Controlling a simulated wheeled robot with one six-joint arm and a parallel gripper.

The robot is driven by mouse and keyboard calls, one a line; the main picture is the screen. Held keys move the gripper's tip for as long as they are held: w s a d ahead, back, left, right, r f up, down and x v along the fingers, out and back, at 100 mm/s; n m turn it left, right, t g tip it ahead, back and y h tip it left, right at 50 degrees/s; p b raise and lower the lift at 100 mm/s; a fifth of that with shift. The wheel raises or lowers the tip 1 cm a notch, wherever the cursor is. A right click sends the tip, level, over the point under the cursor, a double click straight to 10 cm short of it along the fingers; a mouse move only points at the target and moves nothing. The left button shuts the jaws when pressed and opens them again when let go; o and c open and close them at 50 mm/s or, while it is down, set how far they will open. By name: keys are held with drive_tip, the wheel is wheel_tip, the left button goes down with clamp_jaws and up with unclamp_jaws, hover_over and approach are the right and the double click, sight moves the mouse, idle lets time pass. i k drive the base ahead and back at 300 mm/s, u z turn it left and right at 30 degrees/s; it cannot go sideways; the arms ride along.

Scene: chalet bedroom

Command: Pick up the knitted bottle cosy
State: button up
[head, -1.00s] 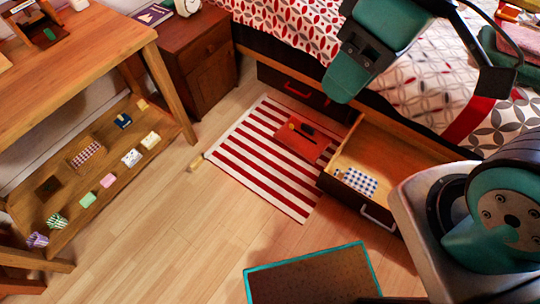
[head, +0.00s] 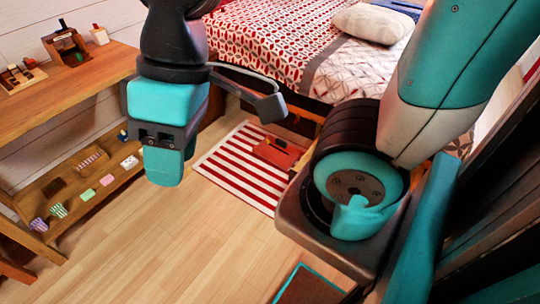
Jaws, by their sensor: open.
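I cannot pick out the knitted bottle cosy for certain. Two small striped pieces, one purple and white (head: 38,225) and one green and white (head: 58,210), stand at the near end of the low shelf (head: 75,208) under the desk, in the head view. They are too small to tell whether either is knitted. My gripper (head: 168,168) hangs in the air in the upper left middle, pointing down, to the right of the shelf in the picture. It is open, seen nearly edge-on, with nothing visible in it.
The shelf also holds several small packets and a checked piece (head: 92,160). The wooden desk (head: 75,98) is above it. A striped rug (head: 238,167) with a red item (head: 276,153) lies before the bed (head: 290,50). My arm covers much of the right. The floor between is clear.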

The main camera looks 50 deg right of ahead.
sight(284, 156)
drive_tip(key=u, duration=0.05)
drive_tip(key=i, duration=1.5)
drive_tip(key=z, duration=0.75)
drive_tip(key=i, duration=1.05)
drive_tip(key=z, duration=1.25)
drive_tip(key=i, duration=0.6)
drive_tip(key=z, duration=0.45)
